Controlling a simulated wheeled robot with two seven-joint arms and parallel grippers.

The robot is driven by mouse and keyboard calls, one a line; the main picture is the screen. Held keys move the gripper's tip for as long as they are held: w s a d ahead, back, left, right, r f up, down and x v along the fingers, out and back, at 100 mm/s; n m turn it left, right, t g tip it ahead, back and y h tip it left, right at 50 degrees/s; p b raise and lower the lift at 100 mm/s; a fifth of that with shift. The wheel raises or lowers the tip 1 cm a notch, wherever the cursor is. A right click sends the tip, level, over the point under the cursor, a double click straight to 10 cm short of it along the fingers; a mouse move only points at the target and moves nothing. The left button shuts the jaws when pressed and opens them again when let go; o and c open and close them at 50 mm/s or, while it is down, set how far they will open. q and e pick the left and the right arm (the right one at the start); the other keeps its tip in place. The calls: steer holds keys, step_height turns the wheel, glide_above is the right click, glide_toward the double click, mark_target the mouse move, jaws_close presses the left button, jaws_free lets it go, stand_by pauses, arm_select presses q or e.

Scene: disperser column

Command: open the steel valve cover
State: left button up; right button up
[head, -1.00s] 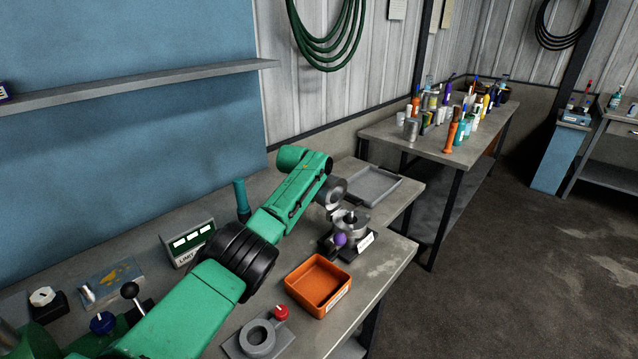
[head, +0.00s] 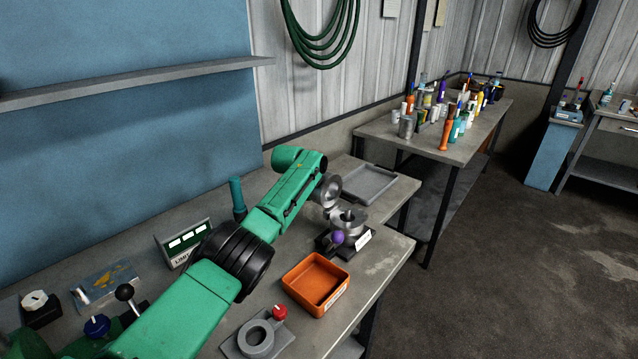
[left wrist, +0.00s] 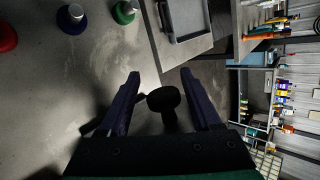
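The steel valve (head: 348,222) is a round steel body on a dark base with a white label, near the bench's far right end. A purple ball knob (head: 337,237) is at its front. A round steel disc, apparently the cover (head: 329,190), stands tilted up behind its left side. My green left arm reaches close to it, and its gripper is hidden in the head view. In the left wrist view my left gripper (left wrist: 160,90) is open, its two fingers well apart. A dark round knob (left wrist: 163,99) shows between them with no clear contact. My right gripper is not in view.
An orange tray (head: 316,284) and a grey ring fixture (head: 256,339) with a red knob (head: 279,312) lie in front of the valve. A flat grey tray (head: 367,185) lies behind it. A teal-handled post (head: 238,196) and a display box (head: 183,242) stand left.

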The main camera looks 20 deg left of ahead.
arm_select(q)
steer(key=shift+r, duration=0.2)
steer(key=p+v, duration=0.2)
steer(key=shift+s+r, duration=0.25)
steer(key=shift+r, duration=0.1)
steer(key=shift+s+r, duration=0.1)
steer(key=shift+s, duration=0.2)
steer(key=b+v, duration=0.2)
steer(key=v, duration=0.9)
